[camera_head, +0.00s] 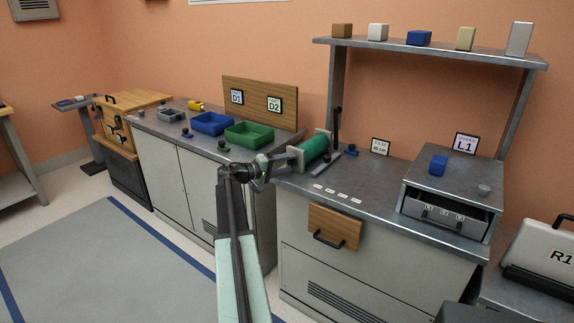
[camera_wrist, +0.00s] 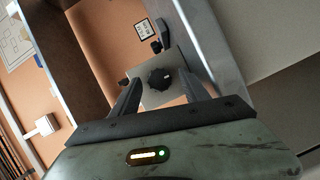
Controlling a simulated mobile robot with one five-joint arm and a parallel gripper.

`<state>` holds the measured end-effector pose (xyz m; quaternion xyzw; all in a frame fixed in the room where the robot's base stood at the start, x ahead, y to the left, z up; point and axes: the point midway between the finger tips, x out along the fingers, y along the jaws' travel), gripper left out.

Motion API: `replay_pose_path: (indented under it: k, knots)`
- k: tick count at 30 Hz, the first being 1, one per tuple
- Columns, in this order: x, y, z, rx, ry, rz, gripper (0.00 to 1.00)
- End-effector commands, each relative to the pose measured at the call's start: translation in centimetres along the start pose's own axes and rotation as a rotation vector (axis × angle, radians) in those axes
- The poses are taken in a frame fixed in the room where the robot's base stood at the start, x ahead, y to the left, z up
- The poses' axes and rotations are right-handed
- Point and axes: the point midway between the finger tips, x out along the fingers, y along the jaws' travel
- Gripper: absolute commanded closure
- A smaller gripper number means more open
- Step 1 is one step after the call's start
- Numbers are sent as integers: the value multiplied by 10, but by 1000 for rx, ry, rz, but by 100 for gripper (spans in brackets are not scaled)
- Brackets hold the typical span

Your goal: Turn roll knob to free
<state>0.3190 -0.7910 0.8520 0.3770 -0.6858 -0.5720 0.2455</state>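The roll knob (camera_wrist: 160,78) is dark and round with a small white mark, on a pale grey plate (camera_wrist: 160,97) in the wrist view. My gripper (camera_wrist: 159,85) is open, with one finger on each side of the knob in that view. I cannot tell whether the fingers touch it. In the head view, my gripper (camera_head: 278,161) is at the left end of the green roll (camera_head: 313,147), near its grey end bracket (camera_head: 296,155). The knob is hidden there by my gripper.
The roll stands on a grey-topped bench (camera_head: 345,190). A small sign (camera_head: 380,146) and a drawer unit (camera_head: 455,182) are to its right. A shelf (camera_head: 430,50) with several blocks is above. Blue (camera_head: 211,129) and green (camera_head: 249,141) trays stand on the left bench.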

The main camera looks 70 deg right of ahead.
Motion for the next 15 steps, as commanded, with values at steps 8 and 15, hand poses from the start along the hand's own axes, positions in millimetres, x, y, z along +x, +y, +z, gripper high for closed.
replay_pose_path:
  k: [8, 15]
  knots:
    - [-10, 1, 0, 0, 2, 0, 47]
    - [-57, 1, 1, 0, 3, 0, 47]
